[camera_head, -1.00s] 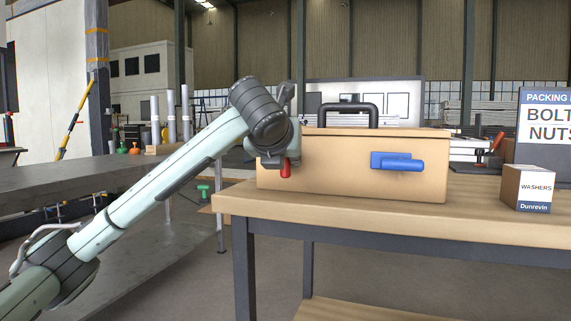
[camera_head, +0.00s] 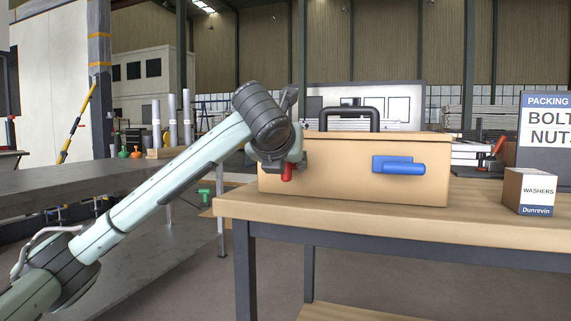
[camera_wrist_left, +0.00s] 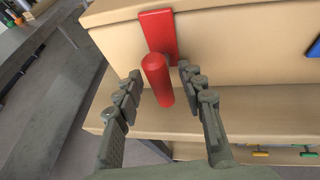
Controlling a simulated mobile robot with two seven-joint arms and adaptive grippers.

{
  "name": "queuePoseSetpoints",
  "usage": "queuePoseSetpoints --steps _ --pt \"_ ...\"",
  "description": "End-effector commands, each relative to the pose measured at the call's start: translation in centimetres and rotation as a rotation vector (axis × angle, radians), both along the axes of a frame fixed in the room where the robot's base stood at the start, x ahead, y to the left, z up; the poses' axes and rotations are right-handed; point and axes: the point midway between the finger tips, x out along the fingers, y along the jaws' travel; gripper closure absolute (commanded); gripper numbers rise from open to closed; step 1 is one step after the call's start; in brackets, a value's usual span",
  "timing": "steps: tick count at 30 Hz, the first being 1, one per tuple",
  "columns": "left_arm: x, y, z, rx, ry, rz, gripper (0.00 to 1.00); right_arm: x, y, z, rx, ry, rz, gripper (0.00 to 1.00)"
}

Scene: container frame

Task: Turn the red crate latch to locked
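The tan crate (camera_head: 335,180) stands on the wooden bench with a black handle on its lid. The red latch (camera_head: 287,173) is at the left of its front, largely hidden behind my left gripper (camera_head: 290,163) in the head view. In the left wrist view, the red latch (camera_wrist_left: 157,78) has a flat red plate on the crate front and a rounded lever standing out from it. My left gripper (camera_wrist_left: 158,80) is open, with one finger on each side of the lever and gaps showing. My right gripper is in neither view.
A blue latch (camera_head: 400,166) is at the right of the crate front. A washers box (camera_head: 529,191) and a packing sign (camera_head: 546,125) stand at the right of the bench (camera_head: 400,222). A grey table (camera_head: 90,180) is at the left.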

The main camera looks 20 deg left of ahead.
Motion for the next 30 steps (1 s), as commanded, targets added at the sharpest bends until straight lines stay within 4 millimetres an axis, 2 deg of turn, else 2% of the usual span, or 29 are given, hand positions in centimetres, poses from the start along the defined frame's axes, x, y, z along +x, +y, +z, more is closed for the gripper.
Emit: queuePoseSetpoints --steps 4,7,15,21,30 --pt "-0.5 -0.2 0.4 -0.001 -0.003 -0.003 0.61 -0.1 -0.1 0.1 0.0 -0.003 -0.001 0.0" --pt "-1.8 -0.4 1.0 -0.002 -0.005 -0.003 0.61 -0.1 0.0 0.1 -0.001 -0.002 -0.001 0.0" --pt "-7.0 -1.3 3.1 0.0 -0.005 -0.003 0.61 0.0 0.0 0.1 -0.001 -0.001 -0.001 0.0" --pt "-9.9 -1.7 4.3 -0.001 -0.003 -0.001 0.61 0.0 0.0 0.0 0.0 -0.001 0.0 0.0" --pt "-11.0 -1.9 4.6 0.0 0.0 0.001 0.61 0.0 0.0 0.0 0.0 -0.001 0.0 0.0"
